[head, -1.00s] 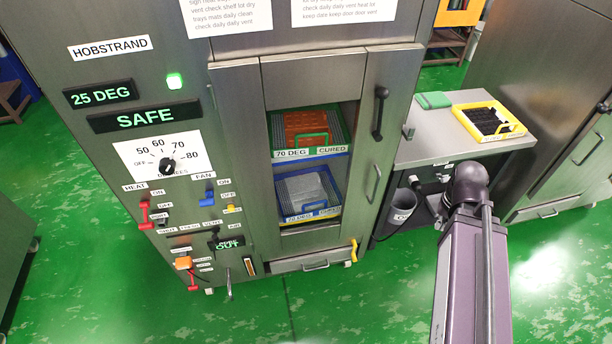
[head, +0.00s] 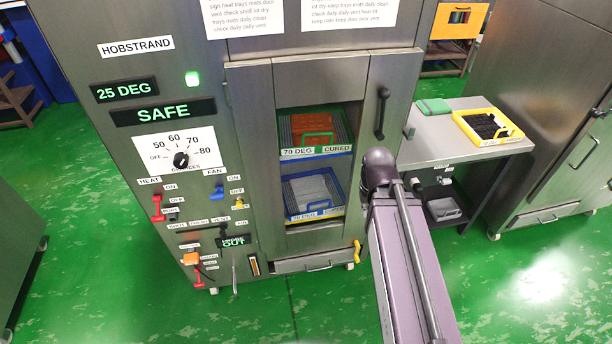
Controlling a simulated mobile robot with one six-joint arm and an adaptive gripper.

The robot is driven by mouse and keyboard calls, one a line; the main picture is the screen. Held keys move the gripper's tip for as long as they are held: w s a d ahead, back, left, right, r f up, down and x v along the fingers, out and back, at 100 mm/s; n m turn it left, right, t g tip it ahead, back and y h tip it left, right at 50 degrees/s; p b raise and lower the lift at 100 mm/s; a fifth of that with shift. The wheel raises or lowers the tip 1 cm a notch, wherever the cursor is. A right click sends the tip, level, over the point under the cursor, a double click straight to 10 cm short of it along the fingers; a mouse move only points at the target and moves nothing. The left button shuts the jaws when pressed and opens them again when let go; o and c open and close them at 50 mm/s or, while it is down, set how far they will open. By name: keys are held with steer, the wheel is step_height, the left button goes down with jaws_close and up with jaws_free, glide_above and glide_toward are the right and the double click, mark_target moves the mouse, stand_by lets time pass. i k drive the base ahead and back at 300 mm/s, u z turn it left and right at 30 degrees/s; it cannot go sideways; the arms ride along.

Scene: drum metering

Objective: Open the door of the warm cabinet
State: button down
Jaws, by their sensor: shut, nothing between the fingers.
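The warm cabinet (head: 70,30) is a tall grey metal cabinet, labelled HOBSTRAND, on the left and middle of the head view. Its door (head: 320,72) looks shut, with a tall window in its middle. A black upright handle (head: 382,113) is on the right side of the front. Through the window show a green-edged tray (head: 344,130) with orange contents and a blue-edged tray (head: 290,205) with pale contents. My purple arm reaches up from the bottom right, its dark joint just below the black handle. My gripper is not visible; the arm hides part of the cabinet's lower right front.
A side table (head: 450,148) to the right carries a yellow tray (head: 487,127) and a green item (head: 433,106). Another metal cabinet (head: 530,80) stands far right. Green floor is clear in front.

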mark_target(254, 89)
steer(key=u, duration=0.05)
steer(key=k, duration=0.85)
steer(key=u, duration=0.3)
steer(key=i, duration=0.5)
steer(key=z, duration=0.05)
